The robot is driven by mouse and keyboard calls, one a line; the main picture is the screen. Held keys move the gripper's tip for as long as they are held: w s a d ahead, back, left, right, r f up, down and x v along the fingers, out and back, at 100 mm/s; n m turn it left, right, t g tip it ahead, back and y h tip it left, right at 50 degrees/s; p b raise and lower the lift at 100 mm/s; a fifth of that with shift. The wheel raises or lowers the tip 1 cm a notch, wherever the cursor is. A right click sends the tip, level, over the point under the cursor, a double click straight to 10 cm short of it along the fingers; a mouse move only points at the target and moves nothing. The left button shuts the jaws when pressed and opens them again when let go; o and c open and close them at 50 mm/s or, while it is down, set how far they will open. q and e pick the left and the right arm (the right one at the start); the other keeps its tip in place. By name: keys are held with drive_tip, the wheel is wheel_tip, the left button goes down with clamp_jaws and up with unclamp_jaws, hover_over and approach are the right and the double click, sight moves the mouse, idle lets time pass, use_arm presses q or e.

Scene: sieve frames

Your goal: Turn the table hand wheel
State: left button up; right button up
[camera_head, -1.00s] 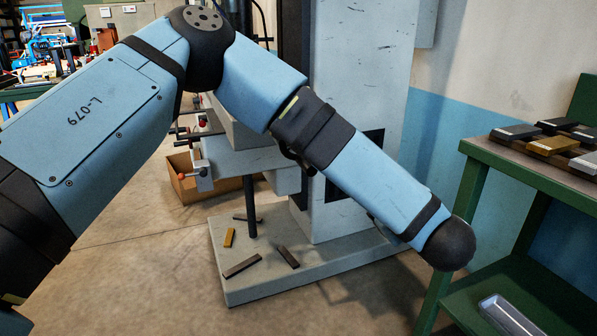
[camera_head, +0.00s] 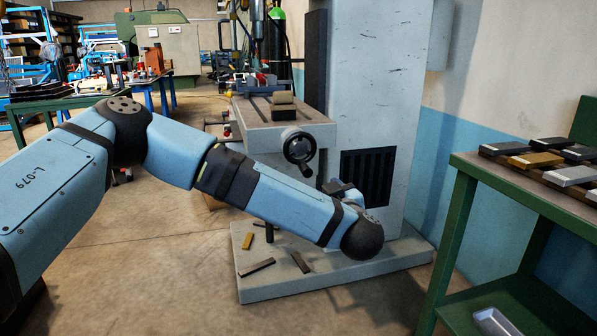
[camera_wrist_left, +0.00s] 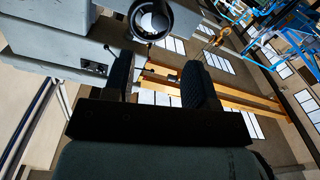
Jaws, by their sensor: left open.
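The hand wheel (camera_head: 300,148) is a dark ring with a hub and a small grip, on the front of the machine's grey table (camera_head: 262,132). In the left wrist view the wheel (camera_wrist_left: 151,20) is at the top, dark with a bright centre. My left gripper (camera_wrist_left: 158,78) is open in that view, with nothing between its two dark pads. The wheel lies beyond the fingertips, apart from them. In the head view my left arm crosses below the wheel; its gripper (camera_head: 342,188) shows only as a small dark part behind the wrist. My right gripper is not in view.
The grey machine column (camera_head: 375,70) stands behind the wheel on a wide base plate (camera_head: 330,280) with several loose bars. A green workbench (camera_head: 520,180) with metal blocks is at the right. Open floor (camera_head: 130,270) lies at the left.

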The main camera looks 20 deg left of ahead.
sight(304, 168)
use_arm(q)
drive_tip(key=b+x, duration=0.4)
drive_tip(key=x, duration=0.9)
drive_tip(key=shift+f, duration=0.1)
drive_tip(key=shift+w+a, duration=0.2)
drive_tip(key=shift+w, duration=0.15)
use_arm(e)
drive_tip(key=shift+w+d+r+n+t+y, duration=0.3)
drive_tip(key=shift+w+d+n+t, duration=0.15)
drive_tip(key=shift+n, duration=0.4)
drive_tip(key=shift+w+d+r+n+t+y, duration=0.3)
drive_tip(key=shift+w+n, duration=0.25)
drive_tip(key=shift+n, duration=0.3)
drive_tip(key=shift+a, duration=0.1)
use_arm(q)
drive_tip(key=c, duration=0.7)
drive_tip(key=shift+c, duration=1.1)
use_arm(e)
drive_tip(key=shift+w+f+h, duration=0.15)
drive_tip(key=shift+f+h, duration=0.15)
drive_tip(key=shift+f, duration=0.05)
